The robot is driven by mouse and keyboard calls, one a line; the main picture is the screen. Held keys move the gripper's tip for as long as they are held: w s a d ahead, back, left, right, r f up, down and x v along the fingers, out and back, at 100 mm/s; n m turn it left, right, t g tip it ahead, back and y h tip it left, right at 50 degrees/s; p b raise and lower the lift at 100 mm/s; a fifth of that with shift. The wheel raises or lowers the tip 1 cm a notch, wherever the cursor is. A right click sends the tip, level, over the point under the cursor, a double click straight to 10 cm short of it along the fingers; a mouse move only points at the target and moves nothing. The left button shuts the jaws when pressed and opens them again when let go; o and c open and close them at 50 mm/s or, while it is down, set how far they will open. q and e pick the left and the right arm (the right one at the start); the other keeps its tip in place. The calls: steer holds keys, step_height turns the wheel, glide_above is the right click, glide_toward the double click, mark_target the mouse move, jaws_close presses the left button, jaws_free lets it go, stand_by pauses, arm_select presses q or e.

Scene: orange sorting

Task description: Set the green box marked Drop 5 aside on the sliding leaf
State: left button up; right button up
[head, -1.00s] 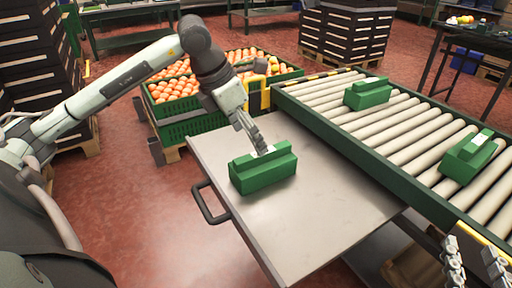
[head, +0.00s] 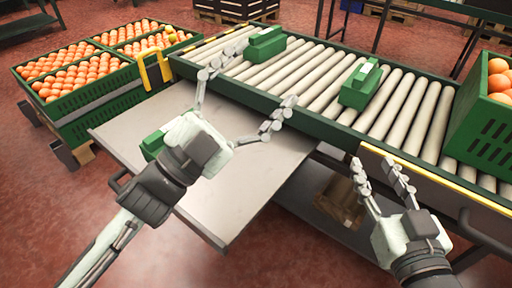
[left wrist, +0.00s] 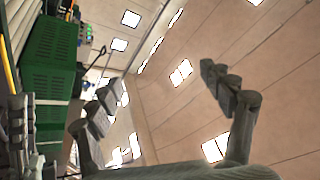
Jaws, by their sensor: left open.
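A green box (head: 152,144) rests on the sliding leaf (head: 232,206), near its left end, partly hidden behind my left gripper. Two more green boxes with white labels lie on the rollers, one at the back (head: 265,43) and one nearer (head: 360,86). No label can be read, so I cannot tell which is Drop 5. My left gripper (head: 264,76) is open and empty above the leaf and the conveyor's near edge, apart from the leaf box. Its spread fingers also show in the left wrist view (left wrist: 165,85). My right gripper (head: 374,164) is open and empty near the conveyor's front rail.
The roller conveyor (head: 310,83) runs behind the leaf. A green crate of oranges (head: 490,125) stands at its right end. Crates of oranges (head: 90,85) stand at the left. A brown carton (head: 340,200) sits below the conveyor. Most of the leaf's right part is bare.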

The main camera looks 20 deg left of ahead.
arm_select(q)
step_height(320, 180, down, 14)
steer(key=n+g+y, duration=0.3)
steer(key=n+y, duration=0.5)
steer(key=n, duration=0.5)
steer(key=shift+s+a+y, duration=0.25)
steer(key=shift+y, duration=0.05)
